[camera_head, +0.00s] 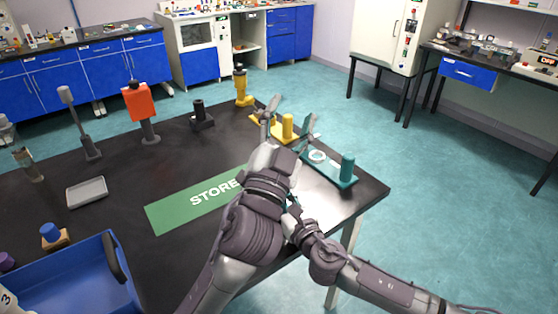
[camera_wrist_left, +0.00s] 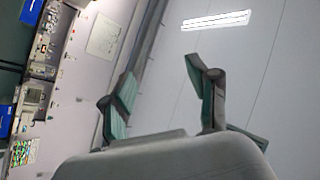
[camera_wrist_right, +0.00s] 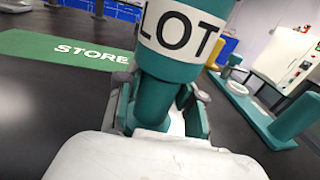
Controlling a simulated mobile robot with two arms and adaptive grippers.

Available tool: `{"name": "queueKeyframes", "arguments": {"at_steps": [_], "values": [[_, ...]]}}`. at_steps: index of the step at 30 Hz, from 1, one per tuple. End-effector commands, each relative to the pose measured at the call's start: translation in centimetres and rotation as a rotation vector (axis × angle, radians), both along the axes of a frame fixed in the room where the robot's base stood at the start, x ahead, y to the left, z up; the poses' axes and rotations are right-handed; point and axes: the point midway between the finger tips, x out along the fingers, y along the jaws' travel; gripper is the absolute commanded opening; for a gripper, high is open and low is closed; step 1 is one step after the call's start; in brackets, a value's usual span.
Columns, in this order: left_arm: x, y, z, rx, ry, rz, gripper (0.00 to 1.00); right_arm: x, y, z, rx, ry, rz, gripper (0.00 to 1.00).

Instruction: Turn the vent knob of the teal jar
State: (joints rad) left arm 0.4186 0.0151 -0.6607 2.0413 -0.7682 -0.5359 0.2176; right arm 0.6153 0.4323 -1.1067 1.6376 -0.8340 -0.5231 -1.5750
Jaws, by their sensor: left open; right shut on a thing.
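The teal jar (camera_wrist_right: 150,103) fills the top of the right wrist view, with a white band marked LOT around it. My right gripper (camera_wrist_right: 160,108) is shut on its narrower lower part, one finger on each side. No vent knob can be made out; the jar's top is cut off. In the head view the jar is mostly hidden behind my left arm. My left gripper (camera_head: 292,111) is open and empty, pointing away over the table's far right side. The left wrist view shows its two spread fingers (camera_wrist_left: 160,88) with nothing between them.
A teal stand (camera_head: 330,172) with a white ring and a post is right of my left gripper. A yellow stand (camera_head: 289,127) is close behind it. The green STORE mat (camera_head: 170,215), a grey tray (camera_head: 87,191) and a blue crate (camera_head: 75,285) lie to the left.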

Motion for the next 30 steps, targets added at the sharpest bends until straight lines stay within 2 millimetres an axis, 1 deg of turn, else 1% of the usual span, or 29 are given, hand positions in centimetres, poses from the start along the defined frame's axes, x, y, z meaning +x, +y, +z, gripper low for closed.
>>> {"name": "queueKeyframes", "arguments": {"at_steps": [1, 3, 6, 9, 12, 14, 21, 24, 27, 30], "values": [[0.3, 0.7, -3.4, -0.090, 0.133, -0.007, 0.60, 0.0, 0.0, 0.0, 0.000, 0.001, 0.000, 0.00], [0.4, 1.6, -7.3, -0.215, 0.290, -0.007, 0.60, 0.0, 0.0, 0.0, 0.000, 0.001, 0.000, 0.00], [0.0, 2.4, -11.4, -0.349, 0.448, 0.006, 0.60, 0.0, 0.0, 0.0, 0.000, 0.001, 0.000, 0.00], [-0.3, 2.9, -13.8, -0.430, 0.538, 0.021, 0.60, 0.0, 0.0, 0.0, 0.000, 0.001, 0.000, 0.00], [0.0, 3.1, -14.8, -0.462, 0.573, 0.029, 0.60, 0.0, 0.0, 0.0, 0.000, 0.001, 0.000, 0.00], [0.6, 3.0, -14.9, -0.466, 0.576, 0.031, 0.60, 0.0, 0.0, 0.0, 0.000, 0.001, 0.000, 0.00], [4.4, 2.4, -14.8, -0.462, 0.573, 0.030, 0.60, 0.0, 0.0, 0.0, 0.000, 0.000, 0.000, 0.00], [5.7, 2.2, -14.8, -0.463, 0.573, 0.030, 0.60, 0.0, 0.0, 0.0, 0.000, 0.000, 0.000, 0.00], [6.5, 2.0, -14.8, -0.463, 0.573, 0.029, 0.60, 0.0, 0.0, 0.0, 0.000, 0.000, 0.000, 0.00], [6.9, 2.0, -14.8, -0.464, 0.573, 0.029, 0.60, 0.0, 0.0, 0.0, 0.000, 0.001, 0.000, 0.00]]}}
